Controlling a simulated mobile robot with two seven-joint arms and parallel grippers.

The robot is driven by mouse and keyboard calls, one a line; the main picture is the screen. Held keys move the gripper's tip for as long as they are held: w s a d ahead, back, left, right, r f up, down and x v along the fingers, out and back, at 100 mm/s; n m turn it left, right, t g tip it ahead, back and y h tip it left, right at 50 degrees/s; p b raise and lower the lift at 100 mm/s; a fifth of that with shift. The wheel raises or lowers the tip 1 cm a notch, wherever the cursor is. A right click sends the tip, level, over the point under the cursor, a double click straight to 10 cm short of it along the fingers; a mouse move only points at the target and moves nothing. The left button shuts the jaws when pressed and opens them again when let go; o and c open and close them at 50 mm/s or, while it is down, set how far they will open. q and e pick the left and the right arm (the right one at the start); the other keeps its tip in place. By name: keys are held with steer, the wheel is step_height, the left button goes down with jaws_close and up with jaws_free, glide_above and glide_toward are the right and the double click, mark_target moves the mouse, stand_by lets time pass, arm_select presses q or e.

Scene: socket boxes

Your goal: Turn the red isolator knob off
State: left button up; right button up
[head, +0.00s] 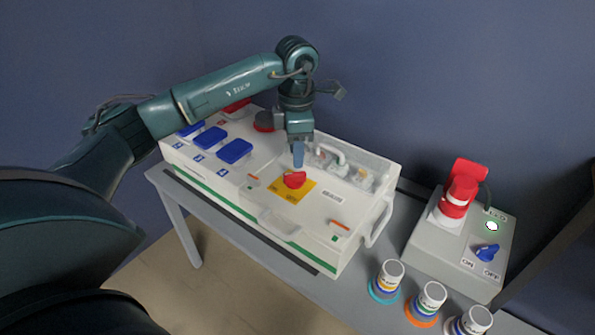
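The red isolator knob (295,179) sits on a yellow plate (290,193) on top of the white socket box (225,177). My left gripper (298,164) points down just above the knob, its blue fingertips close to the knob's far side. I cannot tell whether they touch it. The fingers overlap in this view, so their opening is hidden. My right gripper does not show.
Several blue socket covers (235,151) line the box's left part. A clear cover with white plugs (345,169) lies behind the knob. At right, a grey box (453,252) carries a red plug (456,197) and blue ON/OFF knob (487,253). Several jars (431,297) stand in front.

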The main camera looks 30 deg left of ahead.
mark_target(297, 173)
arm_select(q)
step_height(297, 173, down, 6)
steer(key=shift+r+b, duration=0.25)
steer(key=shift+b, duration=0.15)
steer(key=shift+c, duration=0.4)
jaws_close()
